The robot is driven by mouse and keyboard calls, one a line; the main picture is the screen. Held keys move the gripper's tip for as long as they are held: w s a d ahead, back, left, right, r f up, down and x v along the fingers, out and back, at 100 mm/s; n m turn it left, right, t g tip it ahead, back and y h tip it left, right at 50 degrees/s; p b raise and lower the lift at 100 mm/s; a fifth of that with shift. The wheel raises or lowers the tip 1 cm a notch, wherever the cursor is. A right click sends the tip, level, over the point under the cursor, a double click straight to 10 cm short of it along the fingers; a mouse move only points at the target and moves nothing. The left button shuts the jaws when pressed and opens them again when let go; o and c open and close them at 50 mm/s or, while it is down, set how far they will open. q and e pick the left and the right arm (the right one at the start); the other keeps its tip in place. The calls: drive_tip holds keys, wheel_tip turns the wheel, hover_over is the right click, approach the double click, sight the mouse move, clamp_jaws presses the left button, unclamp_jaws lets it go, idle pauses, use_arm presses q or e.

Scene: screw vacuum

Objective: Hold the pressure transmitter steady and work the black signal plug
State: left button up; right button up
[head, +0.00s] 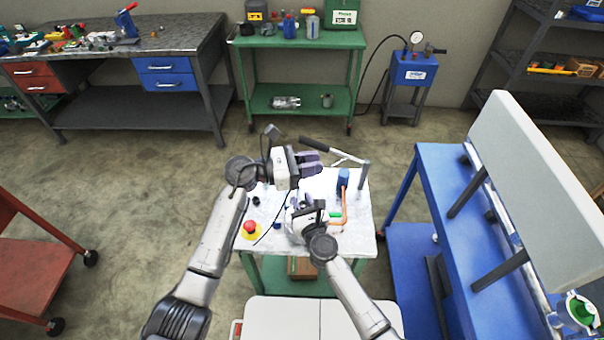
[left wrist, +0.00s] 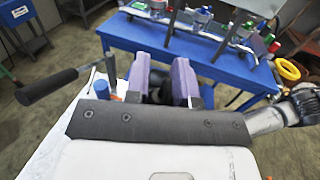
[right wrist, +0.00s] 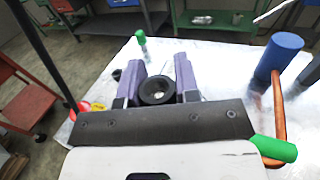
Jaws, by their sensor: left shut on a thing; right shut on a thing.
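My right gripper (right wrist: 158,80) is shut on a round black thing with an open, hollow top, which looks like the pressure transmitter (right wrist: 157,92). It stands between the purple fingers, low over the white table; its lower part is hidden. My left gripper (head: 310,163) is higher and farther back in the head view. In the left wrist view its purple fingers (left wrist: 163,78) are shut on a small dark thing, which looks like the black signal plug (left wrist: 160,92), mostly hidden. A thin black cable (head: 268,232) runs down across the table. The two grippers are apart.
A blue cylinder (right wrist: 280,55) with a bent copper pipe (right wrist: 278,110) and a green-capped part (right wrist: 273,149) stand right of my right gripper. A red button (head: 249,227) on yellow is at the table's left. A dark-handled lever (head: 317,145) extends over the table's back edge.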

use_arm(q)
wheel_tip(320, 180, down, 6)
drive_tip(key=shift+f, duration=0.15)
idle(0.5)
drive_tip(key=shift+f, duration=2.2)
drive_tip(key=shift+f, duration=0.1)
